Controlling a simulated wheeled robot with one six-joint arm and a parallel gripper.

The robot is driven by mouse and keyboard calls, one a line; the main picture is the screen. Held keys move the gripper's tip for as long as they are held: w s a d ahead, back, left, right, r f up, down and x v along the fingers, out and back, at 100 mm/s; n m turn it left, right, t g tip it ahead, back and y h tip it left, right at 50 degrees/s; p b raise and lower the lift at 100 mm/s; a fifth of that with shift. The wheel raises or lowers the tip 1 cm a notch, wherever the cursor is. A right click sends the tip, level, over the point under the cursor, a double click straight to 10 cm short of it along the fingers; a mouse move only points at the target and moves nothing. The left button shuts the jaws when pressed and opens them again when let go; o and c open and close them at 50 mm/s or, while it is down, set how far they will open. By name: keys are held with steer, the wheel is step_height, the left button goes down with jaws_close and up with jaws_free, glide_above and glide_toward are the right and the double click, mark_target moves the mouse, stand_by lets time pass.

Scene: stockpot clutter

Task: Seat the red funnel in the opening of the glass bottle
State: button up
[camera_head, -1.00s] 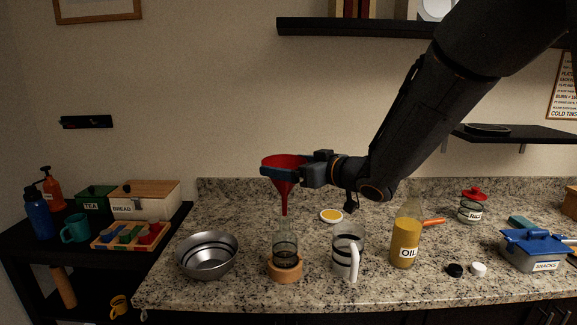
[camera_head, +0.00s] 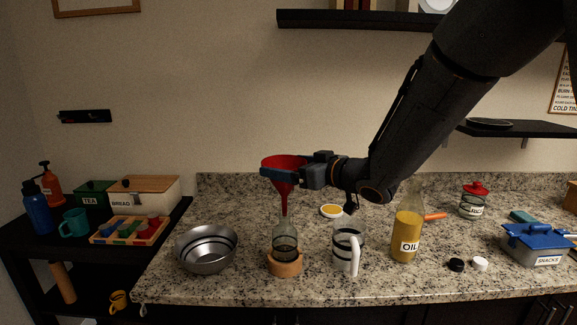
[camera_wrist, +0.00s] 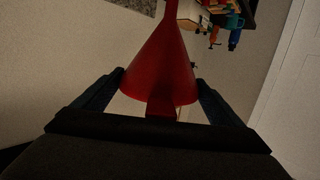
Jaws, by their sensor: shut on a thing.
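The red funnel (camera_head: 281,186) is upright, spout down, in my gripper (camera_head: 283,174). My gripper is shut on it at the cone, and the funnel also fills the middle of the wrist view (camera_wrist: 162,72). The glass bottle (camera_head: 285,240) stands upright in a round wooden base (camera_head: 285,265) on the counter. The spout's lower end is at the bottle's mouth in the head view. I cannot tell whether the tip is inside the opening or just in front of or above it.
A steel bowl (camera_head: 207,251) stands left of the bottle. A striped white-handled mug (camera_head: 347,245) and an oil bottle (camera_head: 406,236) stand to its right. A yellow-topped lid (camera_head: 331,211) lies behind. A snacks box (camera_head: 535,246) is far right on the granite counter (camera_head: 215,292).

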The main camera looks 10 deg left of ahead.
mark_target(289, 190)
steer(key=shift+f+b, duration=1.4)
steer(key=shift+f, duration=0.9)
steer(key=o, duration=0.9)
steer(key=b+v, duration=0.2)
steer(key=v, duration=0.6)
steer(key=shift+a+r, duration=0.1)
